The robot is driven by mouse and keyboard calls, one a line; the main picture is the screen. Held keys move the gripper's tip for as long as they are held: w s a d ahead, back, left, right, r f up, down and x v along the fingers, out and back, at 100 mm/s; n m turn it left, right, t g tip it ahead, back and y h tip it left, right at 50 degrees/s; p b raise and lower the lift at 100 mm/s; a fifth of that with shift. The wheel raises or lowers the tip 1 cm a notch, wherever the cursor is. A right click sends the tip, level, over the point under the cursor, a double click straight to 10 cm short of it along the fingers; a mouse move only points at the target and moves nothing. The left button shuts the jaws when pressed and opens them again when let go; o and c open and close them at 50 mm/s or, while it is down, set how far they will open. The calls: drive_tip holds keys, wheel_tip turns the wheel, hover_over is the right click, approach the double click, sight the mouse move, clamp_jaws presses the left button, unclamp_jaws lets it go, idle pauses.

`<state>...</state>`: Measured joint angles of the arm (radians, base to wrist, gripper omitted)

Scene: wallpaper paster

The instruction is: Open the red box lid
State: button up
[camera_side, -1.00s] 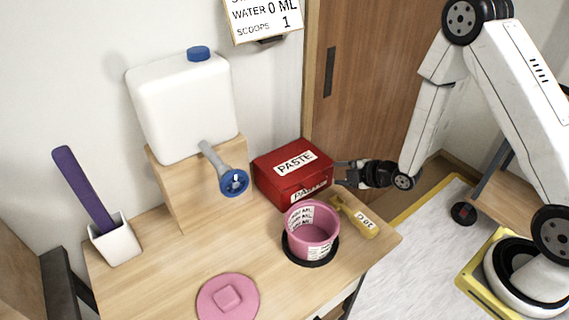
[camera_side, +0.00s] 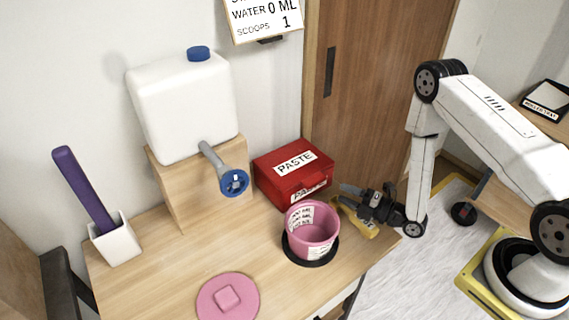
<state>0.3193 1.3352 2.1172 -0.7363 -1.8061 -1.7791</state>
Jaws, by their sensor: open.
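The red box (camera_side: 279,187) labelled PASTE stands at the back right of the wooden table, and its lid (camera_side: 294,161) is closed. I see no contact with the box, but the fingers are small here and the exact gap is hard to tell.
A pink measuring bucket (camera_side: 310,236) on a black disc stands just in front of the box. A white water tank (camera_side: 184,105) with a blue tap (camera_side: 233,182) is to the left.

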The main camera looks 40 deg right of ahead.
sight(319, 183)
drive_tip(key=shift+w+a, duration=0.1)
drive_tip(key=shift+x, duration=3.75)
clamp_jaws()
